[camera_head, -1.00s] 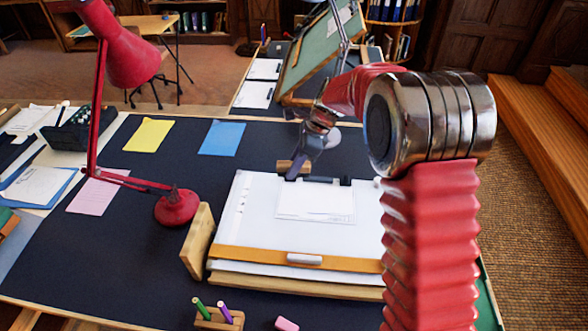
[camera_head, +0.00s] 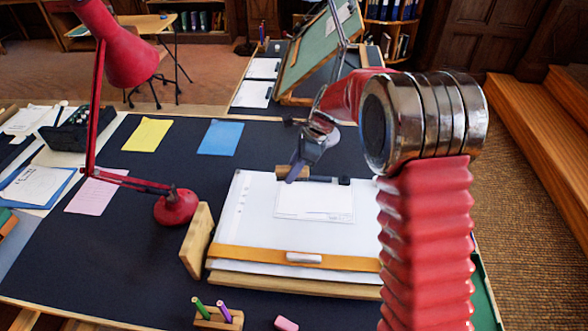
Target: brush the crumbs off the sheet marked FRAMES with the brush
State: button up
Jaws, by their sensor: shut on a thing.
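A white sheet (camera_head: 315,204) lies on the tilted drafting board (camera_head: 240,232); its lettering is too small to read. Any crumbs are too small to make out for sure. My gripper (camera_head: 294,175) is at the board's upper edge, above and left of the sheet. It is shut on a tan wooden piece (camera_head: 282,171), which looks like the brush. The fingers hide part of it, and I cannot tell whether its bristles touch the board. A dark bar (camera_head: 343,181) shows just to the right, along the board's top.
A red lamp (camera_head: 175,207) and a wooden block (camera_head: 197,241) stand left of the board. A pen holder (camera_head: 217,319) and a pink eraser (camera_head: 286,323) are in front. Yellow (camera_head: 148,134), blue (camera_head: 220,137) and pink notes (camera_head: 92,196) lie on the dark desk.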

aim_at(295, 180)
jog(key=shift+s+f, duration=0.2)
jog(key=shift+f, duration=1.8)
jog(key=shift+f, duration=0.95)
jog(key=shift+d+r, duration=0.1)
jog(key=shift+d, duration=0.9)
jog(key=shift+a, duration=1.05)
